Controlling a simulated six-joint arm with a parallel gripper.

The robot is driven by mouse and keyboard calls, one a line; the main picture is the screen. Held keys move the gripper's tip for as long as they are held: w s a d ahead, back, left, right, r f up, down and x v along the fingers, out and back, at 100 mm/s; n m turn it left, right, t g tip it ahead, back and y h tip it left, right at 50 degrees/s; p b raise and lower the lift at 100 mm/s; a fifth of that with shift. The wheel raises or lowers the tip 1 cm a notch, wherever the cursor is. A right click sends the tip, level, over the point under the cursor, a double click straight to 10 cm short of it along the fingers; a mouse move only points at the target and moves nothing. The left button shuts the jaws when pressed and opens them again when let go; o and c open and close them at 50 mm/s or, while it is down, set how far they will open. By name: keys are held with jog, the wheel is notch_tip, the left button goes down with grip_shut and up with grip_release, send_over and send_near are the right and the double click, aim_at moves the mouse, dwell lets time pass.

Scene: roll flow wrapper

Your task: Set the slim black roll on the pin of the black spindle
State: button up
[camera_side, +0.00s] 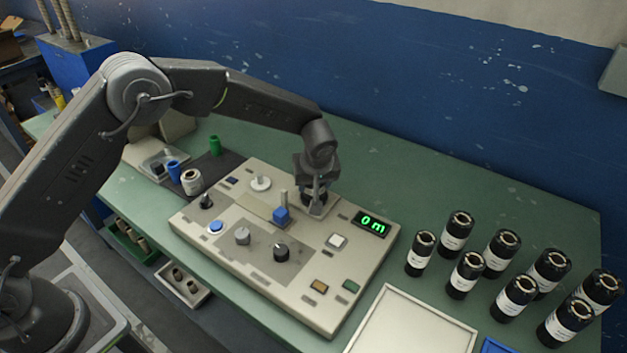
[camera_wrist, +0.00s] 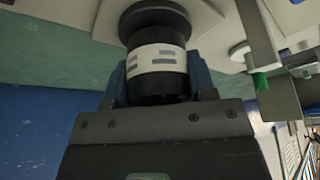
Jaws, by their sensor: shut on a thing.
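My gripper (camera_side: 314,186) is low over the back right part of the console, shut on a slim black roll. In the wrist view my gripper (camera_wrist: 158,78) has a finger on each side of the slim black roll (camera_wrist: 155,90), which has a white label band around it. The roll is in line with a dark round disc (camera_wrist: 155,13), which looks like the flange of the black spindle. The roll hides the pin. I cannot tell whether the roll rests on the flange. In the side view my gripper mostly hides the roll and spindle.
Beside my gripper stands a blue block with an upright post (camera_side: 281,214). A white spindle (camera_side: 261,183) is farther left on the console (camera_side: 300,295). The display (camera_side: 371,224) reads "0 m". Several black rolls (camera_side: 459,228) stand at right, behind a white tray (camera_side: 390,300).

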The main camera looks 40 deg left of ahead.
jog(key=shift+f, duration=0.1)
dwell(0.3)
jog(key=o, duration=1.4)
jog(key=shift+r, duration=4)
